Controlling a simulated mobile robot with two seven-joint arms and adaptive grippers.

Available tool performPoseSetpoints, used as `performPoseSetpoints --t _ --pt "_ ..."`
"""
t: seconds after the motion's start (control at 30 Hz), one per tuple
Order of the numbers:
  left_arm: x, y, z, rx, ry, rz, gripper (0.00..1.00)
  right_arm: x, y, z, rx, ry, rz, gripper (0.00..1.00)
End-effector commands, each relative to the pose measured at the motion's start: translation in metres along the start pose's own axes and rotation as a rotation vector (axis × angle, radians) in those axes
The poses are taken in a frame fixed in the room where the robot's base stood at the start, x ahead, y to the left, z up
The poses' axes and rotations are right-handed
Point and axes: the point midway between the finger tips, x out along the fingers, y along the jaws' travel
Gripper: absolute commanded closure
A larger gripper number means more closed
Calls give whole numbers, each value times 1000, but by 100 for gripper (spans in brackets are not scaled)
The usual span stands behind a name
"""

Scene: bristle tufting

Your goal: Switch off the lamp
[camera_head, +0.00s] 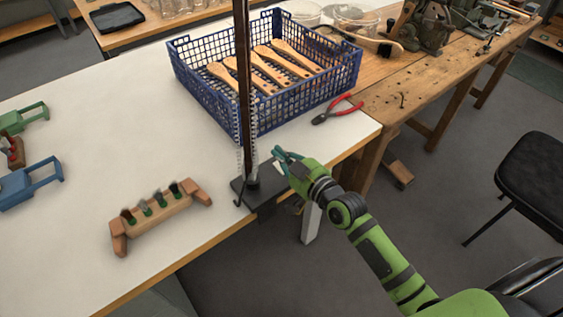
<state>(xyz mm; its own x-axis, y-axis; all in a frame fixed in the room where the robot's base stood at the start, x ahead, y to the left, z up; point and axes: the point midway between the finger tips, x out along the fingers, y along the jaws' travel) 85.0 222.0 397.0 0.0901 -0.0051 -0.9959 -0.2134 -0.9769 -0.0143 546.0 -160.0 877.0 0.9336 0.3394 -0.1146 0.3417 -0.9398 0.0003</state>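The lamp's dark pole (246,90) rises from a flat black base (267,192) at the front edge of the white table. A thin coiled cord or spring runs along the lower pole. The pole leaves the top of the picture, so the lamp head is out of view. I cannot make out a switch clearly. My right gripper (278,158), with teal fingers, is just right of the pole, over or beside the base. Its fingers look apart with nothing between them; I cannot tell whether it touches the lamp. My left gripper is not in view.
A blue basket (200,98) with several wooden brushes stands behind the pole. Red-handled pliers (338,108) lie right of it. A wooden holder with tufts (160,211) is front left. Blue (28,184) and green (22,118) pieces lie far left. A wooden workbench (410,98) adjoins at right.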

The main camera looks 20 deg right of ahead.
Motion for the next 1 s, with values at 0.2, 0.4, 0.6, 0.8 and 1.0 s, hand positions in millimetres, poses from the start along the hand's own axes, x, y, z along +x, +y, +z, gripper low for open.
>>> performPoseSetpoints --t 0.2,0.4,0.6,0.8,1.0 --pt "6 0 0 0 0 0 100 4 1 33 -1 -11 0 100" --pt "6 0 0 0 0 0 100 5 0 38 0 -9 1 100" --pt "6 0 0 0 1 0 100 4 1 38 0 -9 1 100" --pt "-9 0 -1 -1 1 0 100 6 0 34 0 -39 1 100" --pt "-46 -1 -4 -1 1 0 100 9 0 33 1 -144 0 100"
